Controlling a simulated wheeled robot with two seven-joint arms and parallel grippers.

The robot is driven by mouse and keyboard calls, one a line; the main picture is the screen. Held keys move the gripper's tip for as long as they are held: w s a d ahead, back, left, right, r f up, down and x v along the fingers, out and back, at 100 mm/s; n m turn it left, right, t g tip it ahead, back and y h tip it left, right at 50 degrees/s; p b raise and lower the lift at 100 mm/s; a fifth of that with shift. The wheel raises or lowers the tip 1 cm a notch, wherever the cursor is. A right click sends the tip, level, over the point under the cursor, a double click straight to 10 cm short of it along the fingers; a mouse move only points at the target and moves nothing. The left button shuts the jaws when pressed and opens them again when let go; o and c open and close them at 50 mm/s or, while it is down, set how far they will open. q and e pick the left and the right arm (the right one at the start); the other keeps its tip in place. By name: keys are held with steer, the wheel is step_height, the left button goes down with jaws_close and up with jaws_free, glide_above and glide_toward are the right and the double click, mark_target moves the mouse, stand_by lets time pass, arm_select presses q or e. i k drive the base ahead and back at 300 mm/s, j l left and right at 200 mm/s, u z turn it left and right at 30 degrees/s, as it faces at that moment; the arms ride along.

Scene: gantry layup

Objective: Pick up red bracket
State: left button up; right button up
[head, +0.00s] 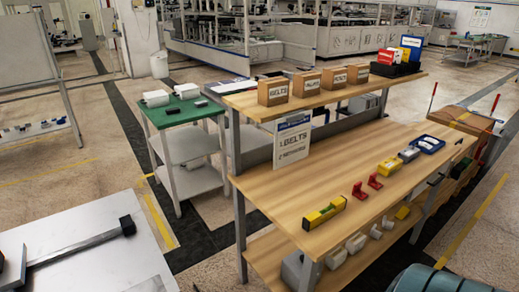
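Two small red brackets stand near the middle of the wooden workbench top (300,195). One red bracket (360,191) is nearer and to the left, and the other red bracket (375,181) is just behind it to the right. They are apart from each other, and nothing covers them. Neither of my grippers shows in the head view.
A yellow level-like tool (324,213) lies left of the brackets. A yellow item (389,165) and a blue tray (428,145) lie to their right. A sign (292,139) stands behind, under a raised shelf (335,96) with several cardboard boxes.

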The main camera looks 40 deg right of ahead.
mark_target(357, 192)
steer(key=z, duration=2.15)
steer(key=i+l, duration=0.3)
steer(key=i+l+u, duration=0.1)
steer(key=i+l, duration=0.25)
steer(key=l, duration=0.2)
steer(key=i+l, duration=0.3)
steer(key=l, duration=0.15)
steer(key=i+l+u, duration=0.1)
steer(key=i+l, duration=0.2)
steer(key=l, duration=0.15)
steer(key=i+l, duration=0.25)
steer(key=l, duration=0.2)
